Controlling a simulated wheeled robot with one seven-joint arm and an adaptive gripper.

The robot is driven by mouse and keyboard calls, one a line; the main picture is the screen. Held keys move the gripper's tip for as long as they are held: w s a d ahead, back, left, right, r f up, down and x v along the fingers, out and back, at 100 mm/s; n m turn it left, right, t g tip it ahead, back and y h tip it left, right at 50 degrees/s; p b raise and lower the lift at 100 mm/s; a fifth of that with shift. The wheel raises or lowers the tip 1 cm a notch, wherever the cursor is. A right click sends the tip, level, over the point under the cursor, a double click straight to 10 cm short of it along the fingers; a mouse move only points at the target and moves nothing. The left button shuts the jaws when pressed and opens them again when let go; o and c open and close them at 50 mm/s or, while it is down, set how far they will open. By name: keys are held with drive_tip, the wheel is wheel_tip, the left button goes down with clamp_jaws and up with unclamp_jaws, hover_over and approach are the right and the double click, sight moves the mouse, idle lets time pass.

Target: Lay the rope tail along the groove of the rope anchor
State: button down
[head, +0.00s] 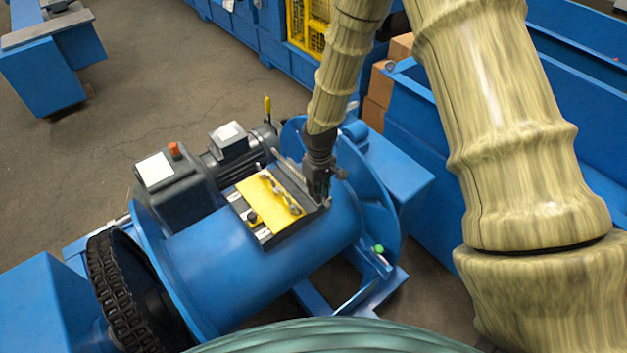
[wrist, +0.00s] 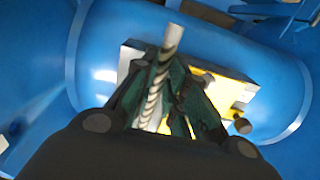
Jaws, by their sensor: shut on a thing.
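The rope tail (wrist: 157,85) is a pale rope with dark twisted stripes and a plain whitish end. My gripper (wrist: 165,75) is shut on it, and the end sticks out past the fingertips. In the head view my gripper (head: 318,192) is at the right upper edge of the rope anchor, with a short striped length of rope (head: 289,166) beside it. The rope anchor (head: 262,193) is a yellow plate on a dark and grey base on top of the blue drum. In the wrist view the anchor (wrist: 228,96) is partly hidden behind the fingers. I cannot tell whether the rope touches the groove.
The blue drum (head: 230,268) has a wide flange at each end. A grey motor (head: 222,150) stands behind it, and a black chain (head: 110,290) runs at its left. A small dark knob (head: 251,217) stands on the anchor. Blue bins (head: 440,130) stand at the right.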

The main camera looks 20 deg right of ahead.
wheel_tip(320, 180, down, 6)
drive_tip(key=s+b, duration=0.1)
drive_tip(key=b, duration=0.3)
drive_tip(key=shift+a, duration=0.2)
idle(0.7)
drive_tip(key=shift+f, duration=0.2)
